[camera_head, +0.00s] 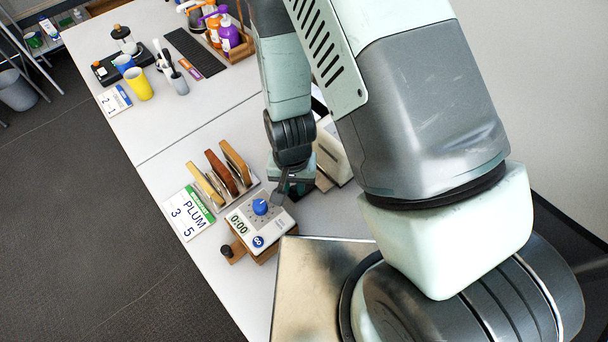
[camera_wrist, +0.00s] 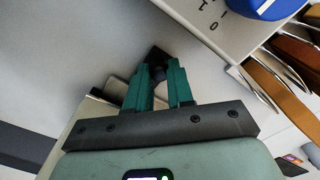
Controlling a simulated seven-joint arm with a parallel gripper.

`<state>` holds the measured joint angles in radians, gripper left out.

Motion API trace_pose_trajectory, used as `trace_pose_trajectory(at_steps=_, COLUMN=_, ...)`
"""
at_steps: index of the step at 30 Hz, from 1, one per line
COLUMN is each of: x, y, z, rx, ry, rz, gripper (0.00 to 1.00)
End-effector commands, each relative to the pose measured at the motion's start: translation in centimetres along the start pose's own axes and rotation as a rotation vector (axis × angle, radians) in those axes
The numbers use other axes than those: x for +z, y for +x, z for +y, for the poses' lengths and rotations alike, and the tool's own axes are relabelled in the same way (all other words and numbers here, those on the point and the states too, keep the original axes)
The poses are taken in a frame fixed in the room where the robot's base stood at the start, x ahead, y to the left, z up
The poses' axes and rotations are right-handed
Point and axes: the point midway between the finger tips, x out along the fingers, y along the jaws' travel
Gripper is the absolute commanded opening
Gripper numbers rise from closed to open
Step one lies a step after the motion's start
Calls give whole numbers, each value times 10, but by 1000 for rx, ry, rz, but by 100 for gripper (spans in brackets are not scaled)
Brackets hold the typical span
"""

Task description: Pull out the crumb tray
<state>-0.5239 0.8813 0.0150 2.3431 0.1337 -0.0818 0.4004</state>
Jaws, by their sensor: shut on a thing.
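A cream appliance with slots in its top, apparently the toaster (camera_head: 332,150), stands behind and right of my gripper (camera_head: 281,192), partly covered by my arm. In the wrist view, my gripper (camera_wrist: 161,76) has its teal fingers closed around a small dark piece (camera_wrist: 156,54). That may be the crumb tray's handle, but its link to a tray is hidden. A cream edge, probably the toaster's (camera_wrist: 83,112), shows beside and behind the fingers. No clear crumb tray surface shows in either view.
A timer (camera_head: 262,222) with a blue knob sits on a wooden base just in front of my gripper. A metal-topped box (camera_head: 318,275) stands nearer. Cups and bottles are farther back.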

Motion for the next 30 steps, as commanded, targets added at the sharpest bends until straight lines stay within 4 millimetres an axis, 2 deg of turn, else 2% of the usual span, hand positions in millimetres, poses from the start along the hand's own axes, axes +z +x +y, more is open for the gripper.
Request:
trace_pose_trajectory(at_steps=3, x=6, y=0, z=-6, rx=-1, ry=-2, rz=3, gripper=0)
trace_pose_trajectory(at_steps=10, x=5, y=0, z=-6, rx=-1, ry=0, rz=3, gripper=0)
trace_pose_trajectory(at_steps=11, x=5, y=0, z=-6, rx=-1, ry=0, rz=4, gripper=24)
trace_pose_trajectory(at_steps=16, x=6, y=0, z=-6, rx=-1, ry=0, rz=3, gripper=48)
trace_pose_trajectory(at_steps=25, x=6, y=-1, z=-6, rx=-1, ry=0, rz=2, gripper=48)
trace_pose_trajectory(at_steps=30, x=4, y=-17, z=-6, rx=-2, ry=-1, rz=7, gripper=48)
